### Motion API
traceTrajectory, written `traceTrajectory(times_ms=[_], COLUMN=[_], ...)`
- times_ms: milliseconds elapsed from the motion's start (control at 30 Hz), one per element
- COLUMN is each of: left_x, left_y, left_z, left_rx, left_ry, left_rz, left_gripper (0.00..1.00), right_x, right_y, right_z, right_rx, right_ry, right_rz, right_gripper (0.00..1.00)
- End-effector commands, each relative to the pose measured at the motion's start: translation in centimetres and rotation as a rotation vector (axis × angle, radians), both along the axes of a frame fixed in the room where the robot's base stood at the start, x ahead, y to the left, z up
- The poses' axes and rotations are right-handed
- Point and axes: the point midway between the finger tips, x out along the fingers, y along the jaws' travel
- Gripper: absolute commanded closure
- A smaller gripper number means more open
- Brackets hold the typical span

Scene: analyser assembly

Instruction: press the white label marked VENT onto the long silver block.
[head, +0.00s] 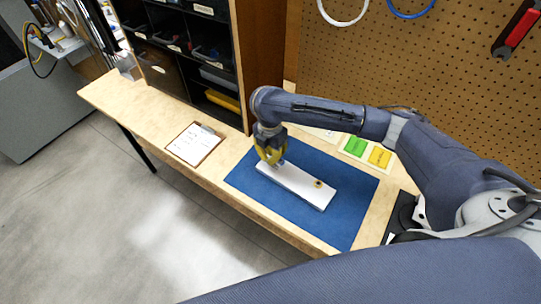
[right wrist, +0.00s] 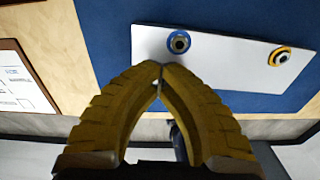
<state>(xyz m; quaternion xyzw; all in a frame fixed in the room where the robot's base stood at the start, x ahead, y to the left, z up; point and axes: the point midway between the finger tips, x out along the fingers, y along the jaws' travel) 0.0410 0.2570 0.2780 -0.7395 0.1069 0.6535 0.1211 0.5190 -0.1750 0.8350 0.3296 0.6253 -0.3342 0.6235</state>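The long silver block (head: 297,184) looks pale, almost white, and lies on the blue mat. It also shows in the right wrist view (right wrist: 222,62), with a blue-ringed port (right wrist: 178,42) and a yellow-ringed port (right wrist: 279,56). My right gripper (head: 270,162) points down at the block's left end. In the right wrist view its yellow fingertips (right wrist: 161,66) meet beside the blue-ringed port. A tiny pale spot shows between the fingers; I cannot tell what it is. No label marked VENT can be made out. My left gripper is out of view.
The blue mat (head: 345,213) lies on a wooden bench. Green (head: 355,146) and yellow (head: 380,157) labels lie behind it, near a pale sheet (head: 322,134) partly hidden by my right arm. A clipboard (head: 194,144) lies left of the mat. Shelves with bins and a pegboard stand behind.

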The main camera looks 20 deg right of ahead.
Motion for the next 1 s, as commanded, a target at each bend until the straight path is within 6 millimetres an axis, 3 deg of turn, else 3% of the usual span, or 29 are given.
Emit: traceTrajectory(times_ms=[1000], left_x=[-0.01], left_y=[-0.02], left_z=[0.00], left_rx=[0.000], left_ry=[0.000], left_rz=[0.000], left_gripper=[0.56], right_x=[-0.04], right_y=[-0.02], right_z=[-0.97], right_rx=[-0.001], right_ry=[0.000], right_rz=[-0.001], right_gripper=[1.00])
